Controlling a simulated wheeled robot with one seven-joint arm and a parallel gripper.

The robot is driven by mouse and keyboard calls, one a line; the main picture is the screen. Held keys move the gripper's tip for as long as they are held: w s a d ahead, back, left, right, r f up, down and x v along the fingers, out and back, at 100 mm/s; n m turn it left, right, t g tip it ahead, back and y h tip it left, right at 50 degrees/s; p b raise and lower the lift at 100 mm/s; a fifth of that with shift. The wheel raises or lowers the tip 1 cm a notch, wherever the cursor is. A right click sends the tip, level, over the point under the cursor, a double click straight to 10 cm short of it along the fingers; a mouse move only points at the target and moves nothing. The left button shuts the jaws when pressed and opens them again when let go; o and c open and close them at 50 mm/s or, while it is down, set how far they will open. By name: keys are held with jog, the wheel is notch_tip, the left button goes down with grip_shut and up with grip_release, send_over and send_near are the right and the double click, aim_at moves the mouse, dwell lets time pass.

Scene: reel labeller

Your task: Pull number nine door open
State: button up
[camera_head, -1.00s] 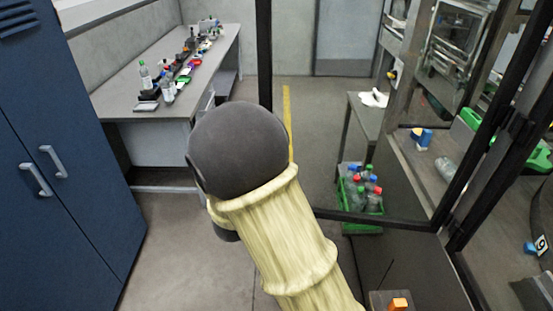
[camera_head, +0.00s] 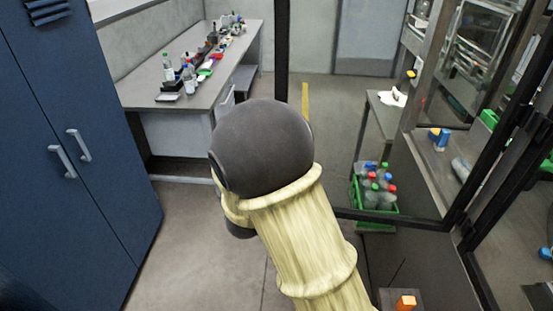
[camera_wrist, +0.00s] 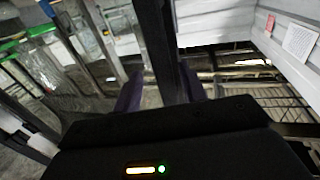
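No door with a readable number nine shows now. A dark-framed clear panel (camera_head: 385,217) stands ahead; whether it is the number nine door, I cannot tell. My gripper (camera_wrist: 160,92) shows in the wrist view with its two purple fingers apart. A dark upright bar (camera_wrist: 158,40) runs between or just beyond the fingers; I cannot tell whether they touch it. In the head view my gripper is hidden, and only my arm's dark joint and yellow sleeve show.
A blue cabinet (camera_head: 60,120) with two handles stands at the left. A long bench (camera_head: 140,88) with bottles lies behind. A green crate (camera_head: 360,212) of bottles is beyond the panel. An orange button (camera_head: 405,302) is at the bottom. Floor is clear between cabinet and arm.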

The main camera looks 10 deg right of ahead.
jog(key=shift+a, duration=0.15)
jog(key=b+v, duration=0.4)
jog(key=v, duration=1.3)
jog(key=shift+s, duration=0.1)
